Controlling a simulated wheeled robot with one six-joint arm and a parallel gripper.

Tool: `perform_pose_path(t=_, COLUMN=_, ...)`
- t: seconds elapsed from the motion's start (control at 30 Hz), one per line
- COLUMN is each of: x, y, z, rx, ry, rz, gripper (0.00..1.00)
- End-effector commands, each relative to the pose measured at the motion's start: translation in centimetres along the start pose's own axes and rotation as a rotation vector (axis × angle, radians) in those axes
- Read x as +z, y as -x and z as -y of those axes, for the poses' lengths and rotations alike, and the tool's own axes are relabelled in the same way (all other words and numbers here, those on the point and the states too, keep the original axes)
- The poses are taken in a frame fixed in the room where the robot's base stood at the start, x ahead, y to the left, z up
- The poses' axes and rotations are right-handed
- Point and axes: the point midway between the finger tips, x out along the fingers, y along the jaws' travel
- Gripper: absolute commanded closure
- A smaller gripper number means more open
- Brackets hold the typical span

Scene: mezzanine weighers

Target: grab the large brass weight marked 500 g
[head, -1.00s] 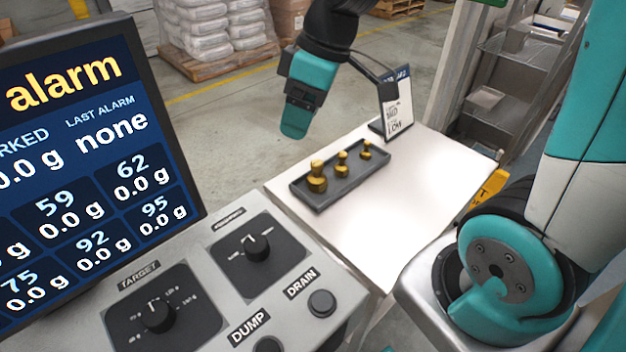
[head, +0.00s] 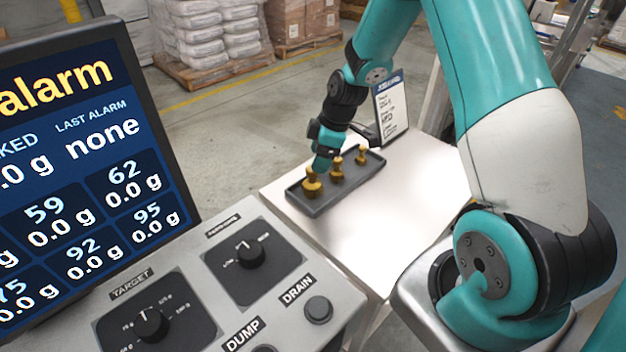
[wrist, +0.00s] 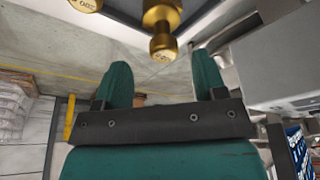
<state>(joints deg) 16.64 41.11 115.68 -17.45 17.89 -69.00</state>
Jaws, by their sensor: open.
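Three brass weights stand in a row in a dark tray (head: 318,208). The large weight (head: 312,188) is at the near left end, the middle one (head: 337,171) beside it and the smallest (head: 361,157) at the far right. My gripper (head: 322,166) is above and behind the row, near the large and middle weights. In the wrist view my open gripper (wrist: 162,78) has nothing between its fingers. A knobbed brass weight (wrist: 162,20) lies beyond the gap, and another (wrist: 88,4) is cut off at the top edge. Its marking is unreadable.
The tray sits on a white table (head: 385,235). A sign (head: 390,105) stands behind the tray's right end. A control panel (head: 240,290) with knobs and a screen (head: 85,150) fill the left. The table's right part is clear.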

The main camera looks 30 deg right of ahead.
Motion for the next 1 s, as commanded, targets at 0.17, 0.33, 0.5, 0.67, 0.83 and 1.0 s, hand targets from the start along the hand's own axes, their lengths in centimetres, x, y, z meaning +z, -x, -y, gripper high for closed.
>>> perform_pose_path(t=0.17, x=-0.1, y=-1.2, z=0.1, rx=-0.001, ry=0.000, rz=0.000, gripper=0.35)
perform_pose_path(t=0.33, x=-0.5, y=-3.1, z=0.4, rx=-0.005, ry=0.000, rz=0.002, gripper=0.35)
perform_pose_path(t=0.5, x=-0.7, y=-5.5, z=0.4, rx=-0.003, ry=-0.001, rz=0.000, gripper=0.35)
perform_pose_path(t=0.67, x=-0.7, y=-6.2, z=0.3, rx=0.001, ry=-0.001, rz=-0.001, gripper=0.35)
perform_pose_path(t=0.83, x=-0.7, y=-6.2, z=0.3, rx=0.001, ry=0.000, rz=-0.001, gripper=0.38)
perform_pose_path(t=1.0, x=-0.6, y=-6.2, z=0.3, rx=0.000, ry=0.000, rz=0.000, gripper=0.77)
